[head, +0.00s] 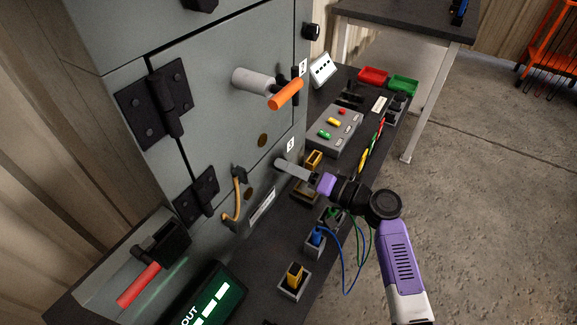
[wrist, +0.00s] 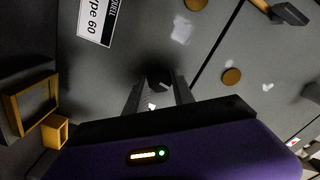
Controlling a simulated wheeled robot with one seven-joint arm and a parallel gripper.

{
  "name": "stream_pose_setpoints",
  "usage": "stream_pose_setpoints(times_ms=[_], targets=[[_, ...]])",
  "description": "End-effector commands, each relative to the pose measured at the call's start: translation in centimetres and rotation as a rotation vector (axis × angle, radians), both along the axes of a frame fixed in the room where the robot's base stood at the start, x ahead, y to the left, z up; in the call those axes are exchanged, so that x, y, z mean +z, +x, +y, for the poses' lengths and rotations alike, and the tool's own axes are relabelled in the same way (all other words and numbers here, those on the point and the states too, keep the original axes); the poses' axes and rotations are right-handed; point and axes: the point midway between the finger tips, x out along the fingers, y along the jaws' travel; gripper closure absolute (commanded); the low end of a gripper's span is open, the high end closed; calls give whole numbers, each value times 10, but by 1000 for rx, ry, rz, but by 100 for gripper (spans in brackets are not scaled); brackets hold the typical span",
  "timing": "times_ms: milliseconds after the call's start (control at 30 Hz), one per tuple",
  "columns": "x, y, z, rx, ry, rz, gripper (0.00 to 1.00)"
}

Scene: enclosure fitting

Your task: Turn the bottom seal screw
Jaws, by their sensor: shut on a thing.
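The grey enclosure (head: 215,110) stands at the left of the head view, with its face also filling the wrist view (wrist: 130,50). My gripper (head: 282,164) reaches the lower part of this face from the right. In the wrist view, its two grey fingers (wrist: 158,88) are shut on a small dark round screw head (wrist: 158,77), which I take as the bottom seal screw. My fingers hide it in the head view. The turn angle of the screw cannot be told.
An orange handle (head: 287,94) sticks out above my gripper. A hanging orange cable (head: 233,200) and a red lever (head: 138,285) are to the left. A dark bench (head: 245,262) below carries connectors, a button box (head: 335,131) and trays. Blue and green wires hang near my arm.

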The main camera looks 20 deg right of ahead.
Motion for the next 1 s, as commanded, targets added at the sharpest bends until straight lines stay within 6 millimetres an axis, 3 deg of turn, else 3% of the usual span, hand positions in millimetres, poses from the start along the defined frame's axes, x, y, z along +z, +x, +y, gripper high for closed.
stream_pose_setpoints(times_ms=[600,1000], targets=[[1,0,0,-1,444,323,100],[-1,0,-1,-2,619,451,100]])
